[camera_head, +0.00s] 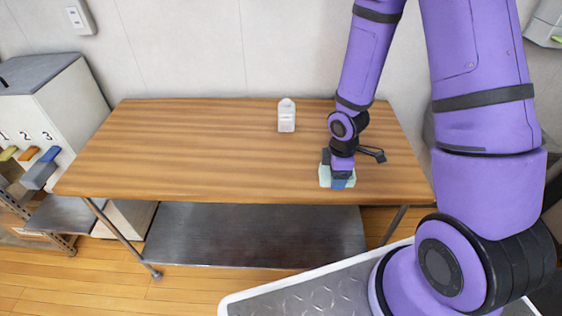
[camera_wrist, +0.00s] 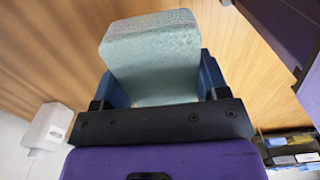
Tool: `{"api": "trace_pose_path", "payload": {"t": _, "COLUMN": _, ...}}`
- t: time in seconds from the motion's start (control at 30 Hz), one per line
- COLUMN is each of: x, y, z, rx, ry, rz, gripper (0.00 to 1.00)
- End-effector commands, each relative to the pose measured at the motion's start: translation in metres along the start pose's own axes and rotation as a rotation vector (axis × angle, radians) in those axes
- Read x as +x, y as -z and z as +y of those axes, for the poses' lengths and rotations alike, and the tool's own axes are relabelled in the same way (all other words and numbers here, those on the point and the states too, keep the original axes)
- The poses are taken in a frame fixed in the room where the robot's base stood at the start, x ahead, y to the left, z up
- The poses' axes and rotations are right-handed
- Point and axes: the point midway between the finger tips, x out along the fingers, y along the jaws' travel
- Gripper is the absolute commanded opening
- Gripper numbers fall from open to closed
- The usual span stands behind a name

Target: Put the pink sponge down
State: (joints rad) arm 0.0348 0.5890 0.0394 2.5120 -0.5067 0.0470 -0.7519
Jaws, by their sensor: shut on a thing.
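A pale mint-green sponge-like block (camera_head: 325,176) is at the front right of the wooden table (camera_head: 190,150); no pink sponge shows. My gripper (camera_head: 340,182) is shut on this block, with its blue fingers on either side. In the wrist view the block (camera_wrist: 152,50) fills the space between the fingers of my gripper (camera_wrist: 162,85) and sticks out beyond them. I cannot tell whether its underside touches the tabletop.
A white bottle (camera_head: 286,116) stands at the back of the table, also in the wrist view (camera_wrist: 48,127). The left and middle of the tabletop are clear. A numbered cabinet (camera_head: 50,105) with coloured handles stands at left. A metal shelf (camera_head: 250,232) lies below.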

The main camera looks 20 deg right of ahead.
Motion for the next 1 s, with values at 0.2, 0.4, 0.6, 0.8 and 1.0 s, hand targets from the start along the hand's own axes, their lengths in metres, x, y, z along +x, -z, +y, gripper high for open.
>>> {"api": "trace_pose_path", "payload": {"t": 0.2, "x": 0.004, "y": 0.028, "z": 0.028, "rx": -0.002, "ry": -0.002, "rz": 0.002, "gripper": 0.33}}
{"api": "trace_pose_path", "payload": {"t": 0.4, "x": 0.008, "y": 0.060, "z": 0.061, "rx": -0.002, "ry": -0.002, "rz": 0.003, "gripper": 0.33}}
{"api": "trace_pose_path", "payload": {"t": 0.6, "x": 0.013, "y": 0.091, "z": 0.092, "rx": -0.002, "ry": 0.000, "rz": 0.002, "gripper": 0.33}}
{"api": "trace_pose_path", "payload": {"t": 0.8, "x": 0.015, "y": 0.108, "z": 0.110, "rx": 0.000, "ry": 0.000, "rz": 0.001, "gripper": 0.33}}
{"api": "trace_pose_path", "payload": {"t": 1.0, "x": 0.024, "y": 0.110, "z": 0.111, "rx": -0.001, "ry": 0.003, "rz": -0.001, "gripper": 0.33}}
